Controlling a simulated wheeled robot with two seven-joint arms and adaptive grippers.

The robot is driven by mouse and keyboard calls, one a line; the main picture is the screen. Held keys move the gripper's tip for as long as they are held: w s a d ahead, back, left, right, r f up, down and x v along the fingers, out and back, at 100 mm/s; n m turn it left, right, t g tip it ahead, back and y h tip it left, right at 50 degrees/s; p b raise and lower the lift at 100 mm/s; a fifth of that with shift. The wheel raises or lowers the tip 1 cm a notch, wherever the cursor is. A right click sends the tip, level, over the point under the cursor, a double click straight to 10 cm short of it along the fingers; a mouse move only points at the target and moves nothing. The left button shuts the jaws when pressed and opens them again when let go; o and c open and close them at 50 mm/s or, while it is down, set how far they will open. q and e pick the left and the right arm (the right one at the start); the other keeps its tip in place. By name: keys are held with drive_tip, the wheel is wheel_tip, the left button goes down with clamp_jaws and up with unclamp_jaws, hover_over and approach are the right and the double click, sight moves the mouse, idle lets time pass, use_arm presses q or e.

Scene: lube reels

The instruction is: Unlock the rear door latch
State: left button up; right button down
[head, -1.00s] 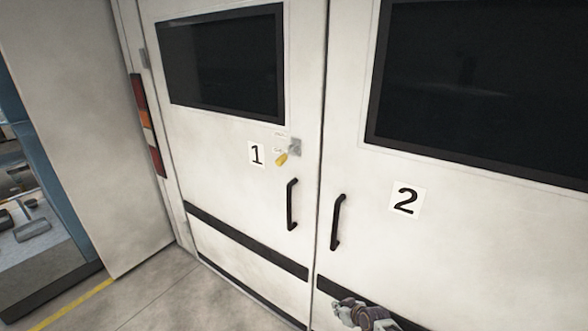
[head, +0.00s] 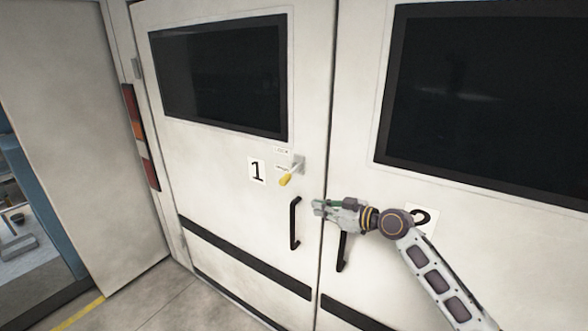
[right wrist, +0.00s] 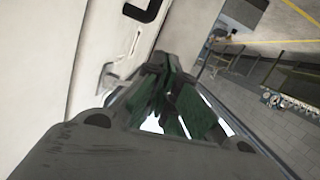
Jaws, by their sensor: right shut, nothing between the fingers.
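The latch (head: 287,177) is on door 1 near its right edge. It is a grey metal plate with a lever that points down and left and ends in a yellow grip; small labels sit beside it. My right gripper (head: 318,207) is in front of the seam between the doors, below and to the right of the latch and apart from it. Its fingers are shut and empty. In the right wrist view the shut green-padded fingers (right wrist: 172,100) show beside the white door surface. My left gripper is not in view.
Door 1 (head: 225,165) has a black vertical handle (head: 295,223) below the latch. Door 2 (head: 365,120) has its own handle (head: 341,250), partly behind my right gripper. Both doors look closed. A tail light (head: 141,137) is at the left. Floor (head: 150,300) is clear at lower left.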

wheel_tip(320, 180, up, 14)
drive_tip(key=n+y, duration=0.2)
drive_tip(key=shift+s+a+n+y, duration=0.25)
drive_tip(key=shift+s+n+y, duration=0.05)
drive_tip(key=shift+s, duration=0.1)
drive_tip(key=shift+w+a, duration=0.1)
drive_tip(key=shift+a, duration=0.05)
drive_tip(key=p, duration=0.4)
hover_over(290, 175)
drive_tip(key=s, duration=0.4)
drive_tip(key=f, duration=0.2)
drive_tip(key=shift+w+f+p, duration=0.2)
drive_tip(key=shift+w+f, duration=0.1)
drive_tip(key=shift+f, duration=0.35)
drive_tip(key=shift+w+f+p, duration=0.15)
drive_tip(key=shift+w+f, duration=0.1)
drive_tip(key=shift+f, duration=0.35)
